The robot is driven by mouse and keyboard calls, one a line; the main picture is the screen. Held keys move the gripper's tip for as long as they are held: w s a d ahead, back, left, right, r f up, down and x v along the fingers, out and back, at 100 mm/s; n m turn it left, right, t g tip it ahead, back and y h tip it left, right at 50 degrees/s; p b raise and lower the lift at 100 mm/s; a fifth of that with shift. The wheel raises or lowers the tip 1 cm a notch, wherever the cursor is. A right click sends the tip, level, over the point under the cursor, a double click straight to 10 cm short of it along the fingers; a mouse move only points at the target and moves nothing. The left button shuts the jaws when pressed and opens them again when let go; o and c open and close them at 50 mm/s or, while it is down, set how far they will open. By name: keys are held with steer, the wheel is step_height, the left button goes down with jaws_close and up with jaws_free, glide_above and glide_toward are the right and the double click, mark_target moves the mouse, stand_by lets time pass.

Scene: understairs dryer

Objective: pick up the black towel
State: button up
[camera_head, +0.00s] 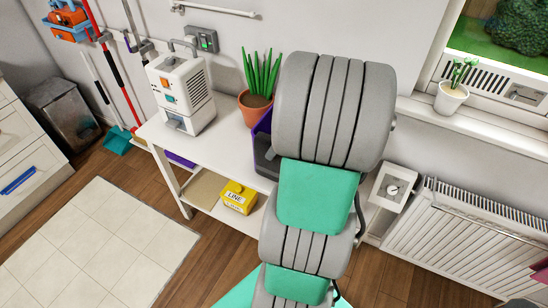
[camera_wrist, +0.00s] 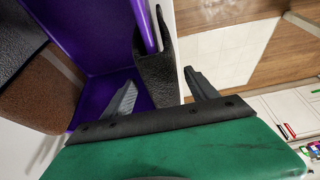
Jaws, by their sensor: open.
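A black towel (camera_wrist: 156,75) hangs folded over the rim of a purple bin (camera_wrist: 90,30) in the wrist view. My gripper (camera_wrist: 160,92) is open, with one finger on the bin's inner side and the other on its outer side. The hanging towel lies between the fingers; I cannot tell whether they touch it. In the head view, the purple bin (camera_head: 262,127) stands on the white table, partly hidden by my arm. A dark patch at its front (camera_head: 264,158) looks like the towel. My gripper is hidden there.
A potted plant (camera_head: 257,98) stands close behind the bin, and a white machine (camera_head: 182,90) is to its left on the white table (camera_head: 222,143). A yellow box (camera_head: 238,197) sits on the lower shelf. A radiator (camera_head: 465,240) is to the right.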

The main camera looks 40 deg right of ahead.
steer(key=x, duration=0.4)
steer(key=shift+w+a+f+p, duration=0.2)
steer(key=shift+w+a+p, duration=0.05)
steer(key=shift+p, duration=0.1)
steer(key=shift+f+b, duration=0.25)
steer(key=shift+b, duration=0.1)
steer(key=shift+c, duration=0.2)
